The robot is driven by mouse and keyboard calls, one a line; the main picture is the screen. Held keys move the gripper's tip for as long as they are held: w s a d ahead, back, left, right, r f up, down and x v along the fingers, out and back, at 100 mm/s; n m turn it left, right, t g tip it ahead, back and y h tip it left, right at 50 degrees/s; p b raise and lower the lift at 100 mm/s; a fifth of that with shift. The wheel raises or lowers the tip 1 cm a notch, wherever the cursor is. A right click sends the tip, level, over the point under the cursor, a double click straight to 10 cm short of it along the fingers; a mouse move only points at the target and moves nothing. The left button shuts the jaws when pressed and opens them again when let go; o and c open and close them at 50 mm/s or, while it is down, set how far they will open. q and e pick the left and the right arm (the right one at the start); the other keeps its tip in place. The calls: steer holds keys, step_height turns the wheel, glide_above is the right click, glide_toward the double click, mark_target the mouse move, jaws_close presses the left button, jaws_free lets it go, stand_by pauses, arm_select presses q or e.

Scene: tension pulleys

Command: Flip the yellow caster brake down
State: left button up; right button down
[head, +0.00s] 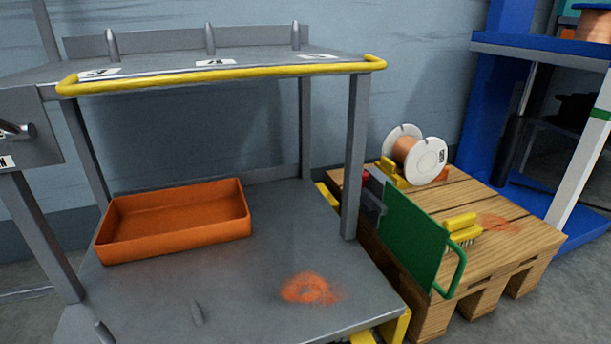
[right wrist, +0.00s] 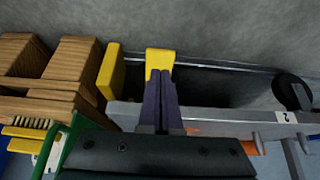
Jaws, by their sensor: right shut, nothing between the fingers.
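In the right wrist view a yellow block-like piece (right wrist: 160,60), which looks like the caster brake, shows right at the tips of my right gripper (right wrist: 160,78). The dark purple fingers are shut together with nothing between them. They overlap the lower part of the yellow piece, and I cannot tell whether they touch it. In the head view, yellow parts (head: 396,327) show under the front right corner of the grey cart (head: 270,235). The caster itself is hidden there. Neither gripper shows in the head view.
An orange bin (head: 175,222) sits on the cart's lower shelf. A yellow rail (head: 220,76) edges the upper shelf. A wooden pallet (head: 520,232) with a copper wire spool (head: 425,160) and a green panel (head: 412,235) stands close on the right. A black disc (right wrist: 292,91) shows in the right wrist view.

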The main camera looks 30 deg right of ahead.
arm_select(q)
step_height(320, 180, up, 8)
steer(key=p, duration=0.6)
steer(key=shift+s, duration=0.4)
arm_select(e)
steer(key=s+a+r, duration=0.2)
steer(key=s+r, duration=0.3)
steer(key=s, duration=0.3)
steer(key=shift+s+r, duration=0.35)
steer(key=shift+s, duration=0.05)
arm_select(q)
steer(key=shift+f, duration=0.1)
arm_select(e)
steer(key=shift+a, duration=0.1)
